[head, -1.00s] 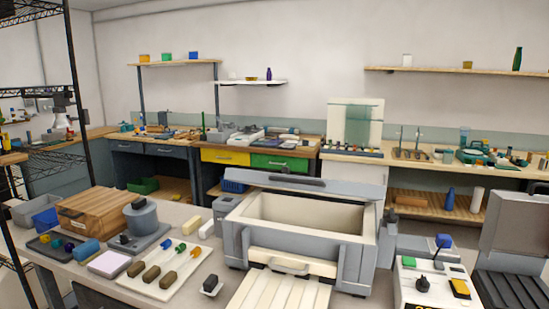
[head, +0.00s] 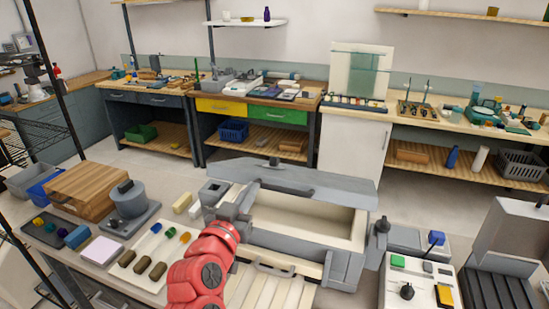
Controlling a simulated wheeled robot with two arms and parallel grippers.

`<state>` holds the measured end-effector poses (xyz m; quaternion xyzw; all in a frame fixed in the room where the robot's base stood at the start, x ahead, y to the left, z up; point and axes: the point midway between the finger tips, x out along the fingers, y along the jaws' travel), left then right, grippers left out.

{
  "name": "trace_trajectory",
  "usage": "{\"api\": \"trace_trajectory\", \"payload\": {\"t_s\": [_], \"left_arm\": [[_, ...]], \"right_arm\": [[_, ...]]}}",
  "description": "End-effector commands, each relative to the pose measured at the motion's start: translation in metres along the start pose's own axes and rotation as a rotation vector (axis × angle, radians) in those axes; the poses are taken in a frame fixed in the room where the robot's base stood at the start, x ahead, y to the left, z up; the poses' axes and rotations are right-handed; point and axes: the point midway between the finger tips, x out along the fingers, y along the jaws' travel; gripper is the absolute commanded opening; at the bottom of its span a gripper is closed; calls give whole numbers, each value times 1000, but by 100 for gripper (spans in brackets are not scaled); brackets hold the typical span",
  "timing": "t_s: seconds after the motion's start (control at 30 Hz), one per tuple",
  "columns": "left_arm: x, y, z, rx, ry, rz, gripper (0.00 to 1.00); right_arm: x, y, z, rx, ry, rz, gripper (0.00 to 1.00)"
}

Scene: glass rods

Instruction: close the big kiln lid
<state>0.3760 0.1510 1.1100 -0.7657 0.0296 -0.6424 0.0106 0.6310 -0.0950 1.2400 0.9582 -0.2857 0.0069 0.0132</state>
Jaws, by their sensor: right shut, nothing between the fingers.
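The big kiln (head: 345,270) is a grey box with a pale lining, in the middle foreground of the head view. Its grey lid (head: 315,184) is raised along the far side, tilted, and the cavity (head: 300,214) is still visible in front of it. A dark knob or handle (head: 273,161) shows at the lid's top edge. My right gripper (head: 243,197), on the red arm, is shut and empty at the kiln's left side, overlapping the left end of the opening in the picture. I cannot tell whether it touches the kiln or lid. My left gripper is not in view.
A control box (head: 420,285) with coloured buttons stands right of the kiln, beside a grey open-lidded unit (head: 510,245). Left are a white tray (head: 150,262) with coloured pieces, a grey round pot (head: 128,200) and a wooden box (head: 92,190). Benches line the back wall.

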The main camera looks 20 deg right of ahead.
Motion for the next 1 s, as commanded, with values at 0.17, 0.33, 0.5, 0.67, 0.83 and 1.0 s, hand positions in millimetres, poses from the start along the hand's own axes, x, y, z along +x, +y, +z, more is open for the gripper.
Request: {"api": "trace_trajectory", "payload": {"t_s": [0.17, 0.33, 0.5, 0.67, 0.83, 1.0], "left_arm": [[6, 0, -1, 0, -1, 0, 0], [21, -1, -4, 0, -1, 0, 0], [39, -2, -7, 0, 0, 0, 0], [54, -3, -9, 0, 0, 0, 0], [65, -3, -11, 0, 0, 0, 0], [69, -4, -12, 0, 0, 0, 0]], "right_arm": [[4, 5, -4, 22, -17, 19, 0], [32, 6, -7, 19, -17, 20, 0], [70, 7, -6, 17, -19, 22, 0], [102, 7, -6, 19, -19, 19, 0], [81, 4, 17, 15, -17, 11, 0], [73, 4, 28, 16, -15, 13, 0]]}}
